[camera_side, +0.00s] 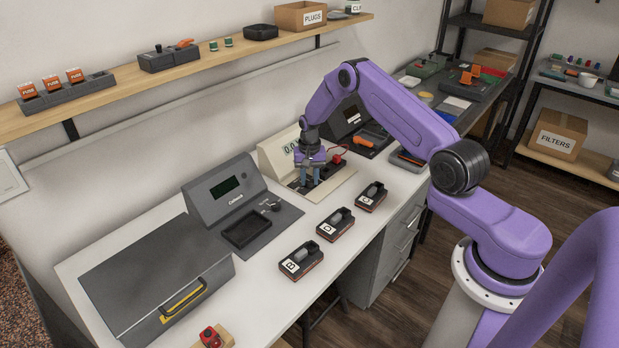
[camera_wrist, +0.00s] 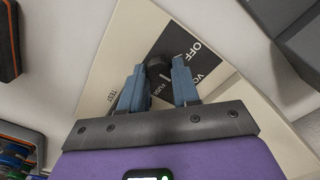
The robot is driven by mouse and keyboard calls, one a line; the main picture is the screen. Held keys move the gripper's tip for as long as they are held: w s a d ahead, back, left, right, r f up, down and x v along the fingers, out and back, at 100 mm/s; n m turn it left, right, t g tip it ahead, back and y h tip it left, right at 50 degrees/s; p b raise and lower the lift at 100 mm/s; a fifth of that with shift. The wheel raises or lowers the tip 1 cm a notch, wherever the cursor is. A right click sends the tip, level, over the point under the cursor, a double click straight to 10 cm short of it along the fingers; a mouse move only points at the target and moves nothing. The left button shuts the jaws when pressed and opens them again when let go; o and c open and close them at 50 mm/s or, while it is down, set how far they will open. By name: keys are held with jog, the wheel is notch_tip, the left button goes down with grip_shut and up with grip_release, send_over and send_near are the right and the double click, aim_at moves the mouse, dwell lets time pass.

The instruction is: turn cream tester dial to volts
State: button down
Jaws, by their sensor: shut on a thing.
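My gripper (camera_side: 311,178) points down over the tester's front panel. In the wrist view, the black dial (camera_wrist: 158,72) sits between the two blue-grey fingers of my gripper (camera_wrist: 160,78), which is shut on it. A black label plate (camera_wrist: 190,55) beside it shows OFF, part of a word starting VO, and FUSE. TEST is printed on the cream panel. I cannot tell where the dial points.
A grey device (camera_side: 228,187) and a closed grey case (camera_side: 158,278) stand to the left. Several small black lettered units (camera_side: 301,261) lie along the bench front. A red plug piece (camera_side: 338,160) with a lead is right of my gripper.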

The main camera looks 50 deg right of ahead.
aim_at(309, 181)
jog(key=c, duration=0.8)
grip_release()
jog(key=shift+r, duration=8.75)
